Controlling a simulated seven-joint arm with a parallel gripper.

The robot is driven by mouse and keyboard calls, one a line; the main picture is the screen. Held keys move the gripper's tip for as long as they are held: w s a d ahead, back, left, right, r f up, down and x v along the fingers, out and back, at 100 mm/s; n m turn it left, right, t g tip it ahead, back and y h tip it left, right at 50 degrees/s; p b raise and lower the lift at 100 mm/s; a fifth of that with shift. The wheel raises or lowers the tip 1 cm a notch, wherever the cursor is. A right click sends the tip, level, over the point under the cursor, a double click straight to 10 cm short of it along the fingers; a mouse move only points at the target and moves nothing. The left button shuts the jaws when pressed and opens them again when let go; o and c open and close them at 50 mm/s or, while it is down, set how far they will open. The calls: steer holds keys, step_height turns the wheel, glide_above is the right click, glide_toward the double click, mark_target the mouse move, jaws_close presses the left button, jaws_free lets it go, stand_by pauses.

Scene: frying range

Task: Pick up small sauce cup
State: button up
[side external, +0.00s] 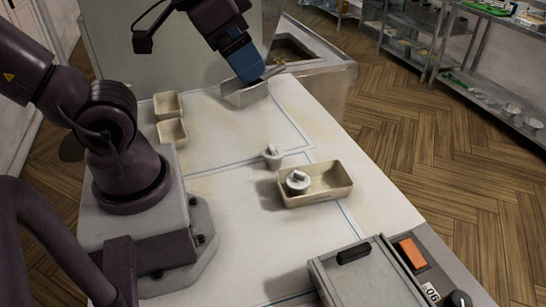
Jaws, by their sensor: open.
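A small pale cup (273,157) with a knob-like top stands upright on the white table, just behind the beige rectangular tray. A second, slightly larger cup (297,184) stands inside that tray (331,190), at its left end. Which of the two is the small sauce cup is not certain, but the one on the table looks smaller. My gripper (246,91) is at the far end of the table, well away from both cups. It has a blue body and flat metal plates, and it is open. Nothing shows between its plates.
Two small empty beige trays (170,117) stand at the left near my base. A grey lidded appliance (362,280) with an orange switch is at the near right. A metal fryer unit (318,70) adjoins the far end. The table between gripper and cups is clear.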

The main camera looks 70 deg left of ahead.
steer(key=w+a+f+n+g, duration=0.2)
steer(key=a+f+n+g, duration=0.2)
steer(key=a+f, duration=0.25)
steer(key=n+t+h, duration=0.5)
steer(key=n+h, duration=0.5)
steer(key=n, duration=1)
glide_toward(268, 147)
steer(key=s+d, duration=0.1)
steer(key=s+d+f, duration=0.1)
steer(key=s, duration=0.1)
steer(key=s+d, duration=0.1)
steer(key=s, duration=0.1)
steer(key=shift+f, duration=0.3)
steer(key=shift+w+a+f+n+t, duration=0.35)
steer(key=shift+a+f+n+t, duration=0.2)
steer(key=shift+n, duration=0.25)
steer(key=shift+w+a+r+n+t+y, duration=0.2)
steer(key=shift+w+a+n+t, duration=0.1)
steer(key=shift+w+a+t, duration=0.2)
steer(key=shift+w+a+r+n+t+y, duration=0.1)
steer(key=shift+w+a+r+n+t, duration=0.2)
steer(key=shift+w+a, duration=0.3)
steer(key=shift+w+d, duration=0.3)
steer(key=shift+w, duration=0.1)
steer(key=x, duration=1.2)
steer(key=shift+d+r, duration=0.2)
steer(key=shift+d, duration=0.15)
steer(key=c, duration=0.9)
